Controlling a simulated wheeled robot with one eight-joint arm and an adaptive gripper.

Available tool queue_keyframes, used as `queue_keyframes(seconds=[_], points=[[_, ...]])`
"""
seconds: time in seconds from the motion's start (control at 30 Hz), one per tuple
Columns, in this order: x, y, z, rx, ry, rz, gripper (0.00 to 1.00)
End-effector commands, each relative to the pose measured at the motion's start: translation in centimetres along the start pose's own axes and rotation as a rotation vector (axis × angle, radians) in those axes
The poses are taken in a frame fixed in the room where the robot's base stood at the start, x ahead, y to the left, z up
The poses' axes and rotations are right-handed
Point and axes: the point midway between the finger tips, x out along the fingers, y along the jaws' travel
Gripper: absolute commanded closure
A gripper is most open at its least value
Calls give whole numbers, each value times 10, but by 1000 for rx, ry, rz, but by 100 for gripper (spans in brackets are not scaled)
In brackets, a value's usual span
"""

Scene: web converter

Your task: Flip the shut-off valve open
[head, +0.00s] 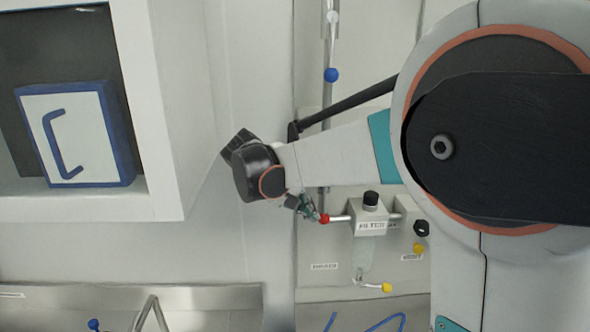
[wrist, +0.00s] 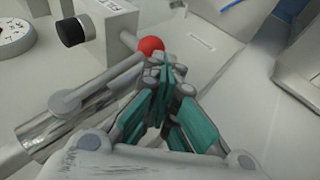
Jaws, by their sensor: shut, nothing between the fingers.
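In the wrist view the red knob (wrist: 150,46) is just beyond and left of my fingertips. My gripper (head: 312,212) is shut and empty, its tips close beside the red knob. I cannot tell whether they touch it. In the wrist view the teal-padded fingers of my gripper (wrist: 168,68) meet at the tips and partly cover the knob's lower edge.
A black knob (head: 370,199) tops the filter block, with a clear bowl below it. A yellow knob (head: 387,287) is lower right, and a blue ball (head: 331,75) sits on the pipe above. A gauge (wrist: 14,38) stands left in the wrist view.

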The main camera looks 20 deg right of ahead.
Motion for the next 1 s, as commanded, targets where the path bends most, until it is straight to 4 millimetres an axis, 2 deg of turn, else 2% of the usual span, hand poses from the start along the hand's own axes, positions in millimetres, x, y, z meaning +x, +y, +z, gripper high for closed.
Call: queue_keyframes(seconds=[0.23,0.5,0.7,1.0], points=[[-5,0,0,0,-1,0,100],[-48,-1,0,-2,1,0,100],[-71,-2,0,-1,1,1,100],[-76,-1,0,0,0,1,100]])
